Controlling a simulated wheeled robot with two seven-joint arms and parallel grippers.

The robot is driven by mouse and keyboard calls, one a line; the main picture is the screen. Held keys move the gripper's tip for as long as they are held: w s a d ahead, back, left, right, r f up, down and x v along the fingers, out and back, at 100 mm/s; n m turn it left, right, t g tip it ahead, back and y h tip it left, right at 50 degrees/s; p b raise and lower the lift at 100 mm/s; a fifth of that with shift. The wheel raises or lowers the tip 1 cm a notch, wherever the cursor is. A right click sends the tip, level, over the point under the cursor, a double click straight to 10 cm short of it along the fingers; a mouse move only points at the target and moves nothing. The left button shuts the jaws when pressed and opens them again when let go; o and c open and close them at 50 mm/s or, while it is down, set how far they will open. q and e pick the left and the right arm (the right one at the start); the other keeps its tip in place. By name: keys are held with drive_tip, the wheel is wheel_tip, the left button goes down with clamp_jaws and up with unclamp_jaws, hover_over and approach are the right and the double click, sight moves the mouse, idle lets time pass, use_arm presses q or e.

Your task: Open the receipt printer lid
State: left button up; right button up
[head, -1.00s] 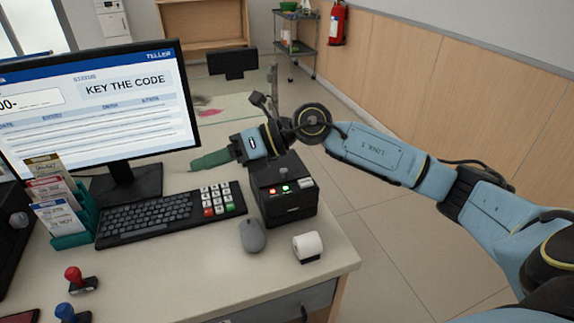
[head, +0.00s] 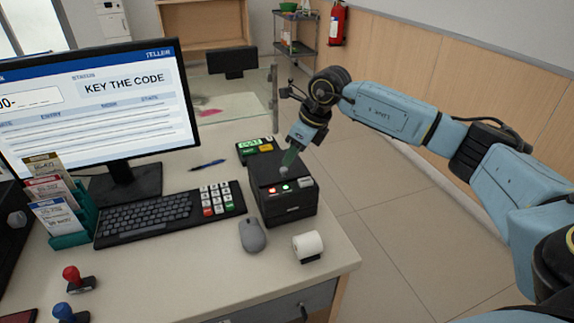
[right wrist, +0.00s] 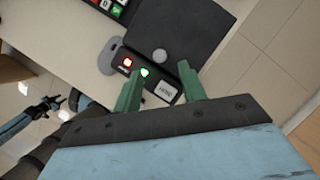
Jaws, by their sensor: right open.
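The receipt printer (head: 284,202) is a black box at the right end of the counter, with a red light, a green light and a pale button on its front panel. Its lid (head: 265,170) looks closed, with a round grey knob (right wrist: 160,56) on it. My right gripper (head: 289,160) is just above the lid, fingers pointing down. In the right wrist view its two green fingers (right wrist: 160,90) are apart and empty, with the lights and button (right wrist: 166,91) near them. The knob lies a little beyond the fingertips.
A paper roll (head: 307,245) and a mouse (head: 252,235) stand in front of the printer. A keyboard (head: 145,220) with a keypad is to its left. A card terminal (head: 258,148) and a pen (head: 207,165) lie behind. A monitor (head: 95,110) stands at the left.

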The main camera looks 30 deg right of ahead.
sight(284, 169)
drive_tip(key=x, duration=0.5)
drive_tip(key=shift+a+f, duration=0.1)
clamp_jaws()
